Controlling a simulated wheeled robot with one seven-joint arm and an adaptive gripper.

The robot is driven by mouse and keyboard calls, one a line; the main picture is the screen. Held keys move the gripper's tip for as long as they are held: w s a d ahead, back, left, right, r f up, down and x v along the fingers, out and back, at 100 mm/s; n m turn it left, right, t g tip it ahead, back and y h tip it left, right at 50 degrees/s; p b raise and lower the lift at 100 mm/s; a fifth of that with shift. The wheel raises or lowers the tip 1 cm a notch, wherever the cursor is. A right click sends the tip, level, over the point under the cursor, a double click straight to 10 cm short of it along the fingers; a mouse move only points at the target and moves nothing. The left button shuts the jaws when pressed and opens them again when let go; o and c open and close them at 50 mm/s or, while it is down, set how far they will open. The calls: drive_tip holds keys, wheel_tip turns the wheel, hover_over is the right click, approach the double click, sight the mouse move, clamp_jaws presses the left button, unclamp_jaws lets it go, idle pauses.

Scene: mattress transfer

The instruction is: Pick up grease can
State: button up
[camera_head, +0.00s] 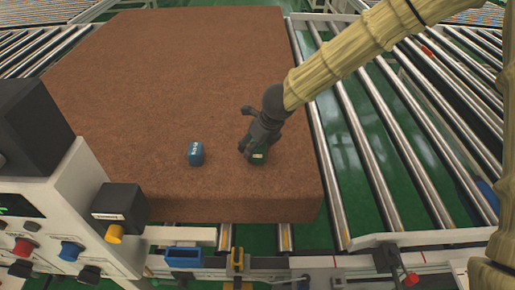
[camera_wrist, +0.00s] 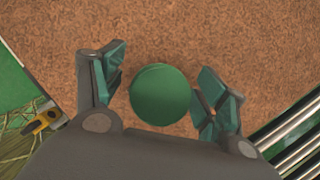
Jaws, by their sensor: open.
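A green round-topped can (camera_wrist: 160,94) stands between the two spread fingers of my gripper (camera_wrist: 162,88) in the wrist view, with a gap visible on both sides. In the head view my gripper (camera_head: 256,143) points down over the front part of the brown mattress (camera_head: 180,70) and mostly hides this can, leaving a green patch (camera_head: 258,156) low among the fingers. A small blue can (camera_head: 196,153) with pale lettering sits on the mattress to the left of my gripper. The frames do not settle which can is the grease can.
Roller conveyors (camera_head: 375,140) run along the right of the mattress. A control box (camera_head: 50,215) with knobs stands at the front left, close to the mattress edge. The mattress top behind the cans is clear.

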drive_tip(key=shift+x, duration=0.95)
drive_tip(key=c, duration=1.1)
drive_tip(key=shift+c, duration=0.9)
drive_tip(key=shift+r, duration=0.15)
